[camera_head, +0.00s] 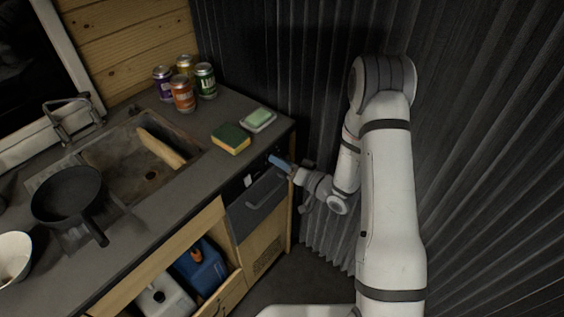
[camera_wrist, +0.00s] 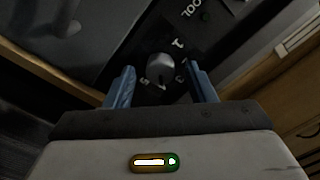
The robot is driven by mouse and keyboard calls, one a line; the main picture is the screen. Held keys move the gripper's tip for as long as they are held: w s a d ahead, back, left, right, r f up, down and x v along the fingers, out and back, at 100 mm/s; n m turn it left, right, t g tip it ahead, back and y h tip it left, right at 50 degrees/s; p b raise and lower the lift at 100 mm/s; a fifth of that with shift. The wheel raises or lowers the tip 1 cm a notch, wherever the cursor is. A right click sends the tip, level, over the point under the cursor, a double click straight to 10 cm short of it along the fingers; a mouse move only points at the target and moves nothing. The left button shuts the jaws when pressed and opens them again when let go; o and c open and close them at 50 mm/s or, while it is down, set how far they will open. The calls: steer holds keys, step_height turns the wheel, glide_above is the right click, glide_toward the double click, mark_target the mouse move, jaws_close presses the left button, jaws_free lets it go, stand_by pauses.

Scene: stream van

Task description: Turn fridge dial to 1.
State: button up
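The fridge dial (camera_wrist: 160,66) is a small grey round knob on a dark panel, in the upper middle of the wrist view. In the head view my gripper (camera_head: 279,162) is at the top right of the dark fridge front (camera_head: 256,208), just under the counter edge. The dial is not discernible there.
Above my gripper, a green-and-yellow sponge (camera_head: 231,138) and a soap dish (camera_head: 258,121) sit on the counter (camera_head: 213,168). The fridge handle (camera_head: 266,195) juts out below. Several cans stand at the back. A dark corrugated wall (camera_head: 318,190) is close on the right.

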steer(key=c, duration=0.9)
steer(key=shift+c, duration=0.2)
